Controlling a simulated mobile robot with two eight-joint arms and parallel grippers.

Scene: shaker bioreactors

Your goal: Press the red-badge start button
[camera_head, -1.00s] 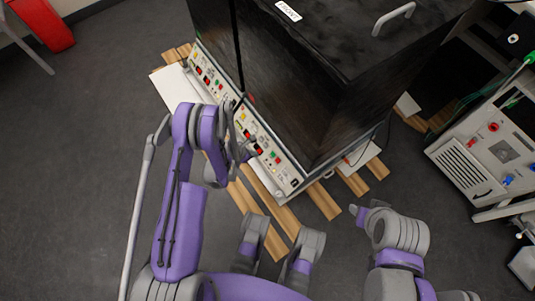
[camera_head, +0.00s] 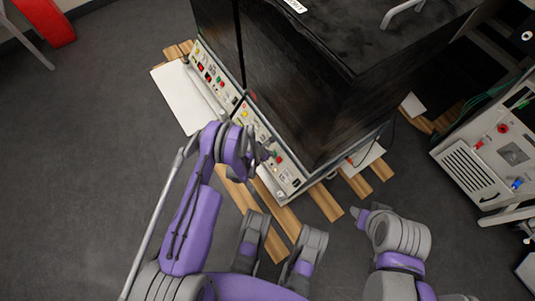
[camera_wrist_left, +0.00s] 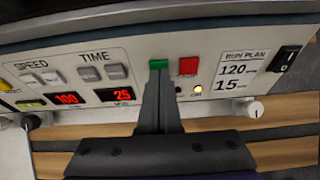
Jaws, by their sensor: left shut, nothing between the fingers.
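In the left wrist view, a green button (camera_wrist_left: 158,64) and a red button (camera_wrist_left: 188,66) sit side by side on the white control panel (camera_wrist_left: 145,45). My left gripper (camera_wrist_left: 159,82) is shut and empty. Its tips are just below the green button and overlap its lower edge; I cannot tell whether they touch it. In the head view, my left gripper (camera_head: 264,153) is at the lower panel of the black shaker cabinet (camera_head: 300,90). I make out no red badge. My right gripper (camera_head: 362,215) is low in the head view, away from the panel, its jaws unclear.
Beside the buttons are a lit amber lamp (camera_wrist_left: 196,89), a RUN PLAN label (camera_wrist_left: 240,70), a black switch (camera_wrist_left: 284,58) and red displays (camera_wrist_left: 66,99). A second panel (camera_head: 208,75) is farther up-left. A white machine (camera_head: 480,160) stands at right. Wooden slats (camera_head: 275,205) lie under the cabinet.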

